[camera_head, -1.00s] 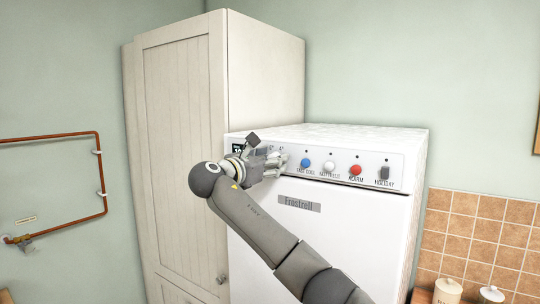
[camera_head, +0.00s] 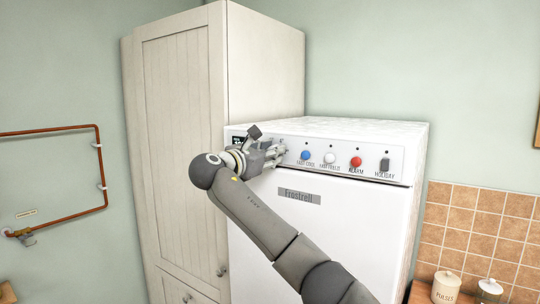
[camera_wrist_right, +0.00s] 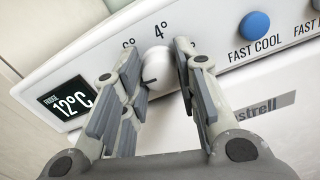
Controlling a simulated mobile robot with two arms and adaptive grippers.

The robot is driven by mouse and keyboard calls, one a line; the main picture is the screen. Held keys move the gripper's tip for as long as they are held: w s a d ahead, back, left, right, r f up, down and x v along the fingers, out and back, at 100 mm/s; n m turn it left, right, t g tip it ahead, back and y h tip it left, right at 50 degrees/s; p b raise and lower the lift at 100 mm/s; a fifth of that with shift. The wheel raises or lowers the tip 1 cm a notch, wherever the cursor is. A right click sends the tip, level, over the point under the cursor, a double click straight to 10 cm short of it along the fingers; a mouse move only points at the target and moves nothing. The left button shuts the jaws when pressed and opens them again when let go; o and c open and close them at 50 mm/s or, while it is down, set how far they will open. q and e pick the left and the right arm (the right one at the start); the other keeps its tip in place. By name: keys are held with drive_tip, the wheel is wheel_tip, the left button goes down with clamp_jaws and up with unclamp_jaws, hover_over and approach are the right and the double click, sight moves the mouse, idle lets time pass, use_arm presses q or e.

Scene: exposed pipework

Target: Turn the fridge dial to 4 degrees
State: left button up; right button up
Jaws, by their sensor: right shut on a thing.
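The white fridge (camera_head: 330,240) has a control panel along its top front. In the right wrist view the white fridge dial (camera_wrist_right: 158,75) has a dark pointer line, tilted toward the lower left. A "4°" mark (camera_wrist_right: 161,30) is above it, with another partly hidden mark to its left. The display (camera_wrist_right: 68,104) reads 12°C. My right gripper (camera_wrist_right: 158,62) is shut on the dial, one finger on each side. In the head view my right gripper (camera_head: 272,156) covers the dial at the panel's left. My left gripper is not in view.
A tall cream cupboard (camera_head: 180,140) stands close on the left. Lidded jars (camera_head: 447,287) stand at lower right.

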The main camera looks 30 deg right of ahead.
drive_tip(key=m+b, duration=0.8)
drive_tip(key=m, duration=1.5)
drive_tip(key=shift+c, duration=0.2)
idle(0.4)
drive_tip(key=o, duration=1.1)
drive_tip(key=shift+c, duration=0.2)
drive_tip(key=shift+a, duration=0.1)
drive_tip(key=v, duration=1.1)
drive_tip(key=shift+s+a, duration=0.15)
drive_tip(key=shift+a, duration=0.25)
drive_tip(key=shift+f, duration=0.15)
